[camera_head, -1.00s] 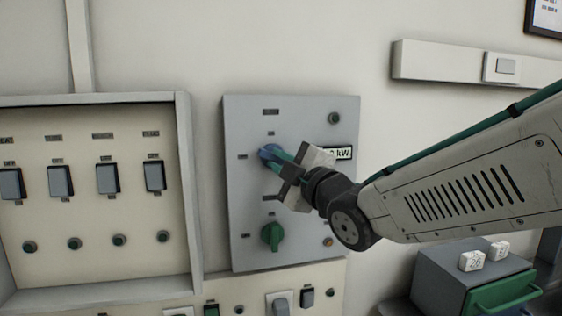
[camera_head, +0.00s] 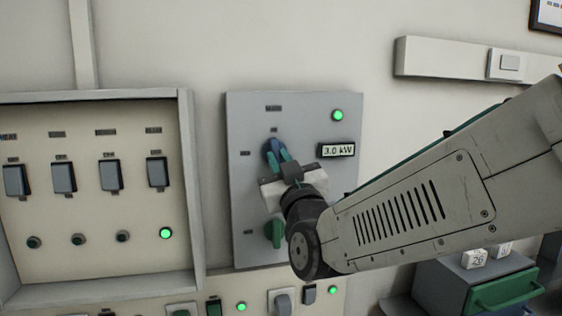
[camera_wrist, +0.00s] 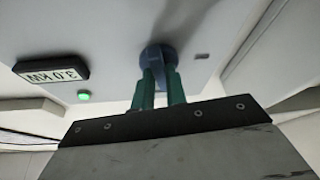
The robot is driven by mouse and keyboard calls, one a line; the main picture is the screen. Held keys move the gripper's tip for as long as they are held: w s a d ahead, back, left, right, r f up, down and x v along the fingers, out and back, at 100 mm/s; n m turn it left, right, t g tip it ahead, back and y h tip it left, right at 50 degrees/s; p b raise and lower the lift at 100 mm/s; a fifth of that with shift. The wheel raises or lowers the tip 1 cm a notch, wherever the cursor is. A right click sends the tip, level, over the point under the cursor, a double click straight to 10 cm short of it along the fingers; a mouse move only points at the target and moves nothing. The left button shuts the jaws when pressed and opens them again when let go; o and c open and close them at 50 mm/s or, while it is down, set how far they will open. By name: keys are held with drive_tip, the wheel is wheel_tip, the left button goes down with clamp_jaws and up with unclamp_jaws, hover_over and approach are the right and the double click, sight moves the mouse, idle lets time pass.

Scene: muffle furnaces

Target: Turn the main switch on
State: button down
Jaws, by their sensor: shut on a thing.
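The main switch is a blue rotary knob (camera_head: 271,147) on the upper part of the grey wall panel (camera_head: 240,190), under a small label. My gripper (camera_head: 281,157) is shut on the knob, with its green fingers on either side of it. In the wrist view the blue knob (camera_wrist: 158,57) sits between the fingertips of my gripper (camera_wrist: 159,78). The knob's handle looks upright in the head view. A green lamp (camera_head: 338,115) is lit at the panel's top right. The display (camera_head: 336,150) reads 3.0 kW.
A green knob (camera_head: 274,233) sits lower on the panel, partly hidden by my wrist. At left is a framed board with several dark switches (camera_head: 158,172) and one lit green lamp (camera_head: 166,233). A grey cabinet with a green handle (camera_head: 502,291) stands at lower right.

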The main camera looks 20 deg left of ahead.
drive_tip(key=shift+a+m+t+h, duration=0.1)
drive_tip(key=shift+m+t+h, duration=0.6)
drive_tip(key=shift+m, duration=1.3)
drive_tip(key=c, duration=1.4)
unclamp_jaws()
drive_tip(key=shift+c, duration=0.2)
drive_tip(key=v, duration=0.8)
drive_tip(key=shift+a+r, duration=0.1)
